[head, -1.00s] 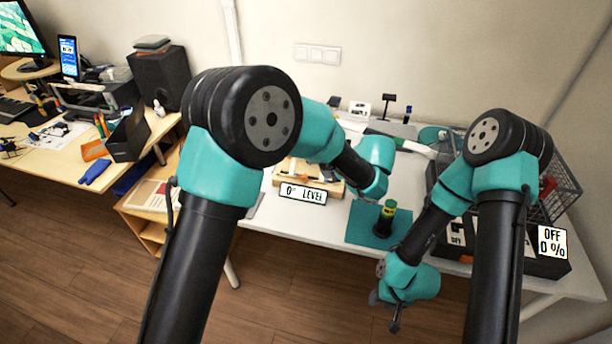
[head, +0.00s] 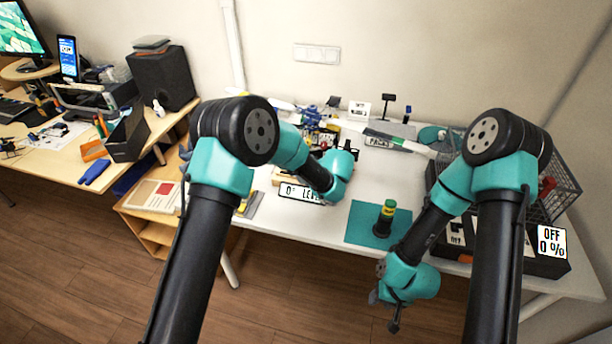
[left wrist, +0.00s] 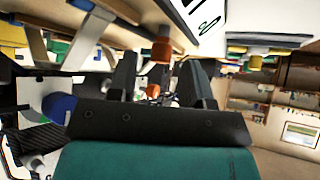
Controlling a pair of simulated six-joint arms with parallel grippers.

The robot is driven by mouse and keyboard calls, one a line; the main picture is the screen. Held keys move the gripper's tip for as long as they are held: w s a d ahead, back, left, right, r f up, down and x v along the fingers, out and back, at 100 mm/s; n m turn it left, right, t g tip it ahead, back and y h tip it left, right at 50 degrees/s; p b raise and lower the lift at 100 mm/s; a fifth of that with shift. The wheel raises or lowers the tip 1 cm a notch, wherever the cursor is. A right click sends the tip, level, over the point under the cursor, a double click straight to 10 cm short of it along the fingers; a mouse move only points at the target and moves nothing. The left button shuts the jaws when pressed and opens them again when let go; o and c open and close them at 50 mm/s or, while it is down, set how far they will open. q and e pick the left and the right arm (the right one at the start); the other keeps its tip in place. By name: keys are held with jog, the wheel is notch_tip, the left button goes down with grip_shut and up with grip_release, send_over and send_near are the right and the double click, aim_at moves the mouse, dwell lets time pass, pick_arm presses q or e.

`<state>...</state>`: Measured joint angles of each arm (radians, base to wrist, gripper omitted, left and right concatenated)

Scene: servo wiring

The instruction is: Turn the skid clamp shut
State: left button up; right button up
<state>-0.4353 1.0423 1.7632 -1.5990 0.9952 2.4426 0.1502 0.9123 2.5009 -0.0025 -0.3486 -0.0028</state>
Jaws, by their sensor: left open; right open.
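In the left wrist view, the two dark fingers of my left gripper (left wrist: 160,82) are apart. An orange knob-like piece (left wrist: 162,47) shows between and just above them, under a pale wooden edge; it may be the skid clamp's, but I cannot tell whether it is turned. A smaller orange piece (left wrist: 153,90) lies deeper between the fingers. In the head view, my left wrist covers much of the wooden stand behind the 0° LEVEL sign (head: 300,194), and the left fingertips are hidden. My right gripper (head: 384,312) is open and empty, low in front of the table.
A blue and white model aircraft (head: 312,116) stands at the back of the table. A wire basket (head: 562,172) and an OFF 0 % display (head: 552,242) are at the right.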

pick_arm(q)
jog(key=shift+w+a+f, duration=0.3)
jog(key=shift+w+f, duration=0.05)
jog(key=shift+f, duration=0.1)
grip_shut()
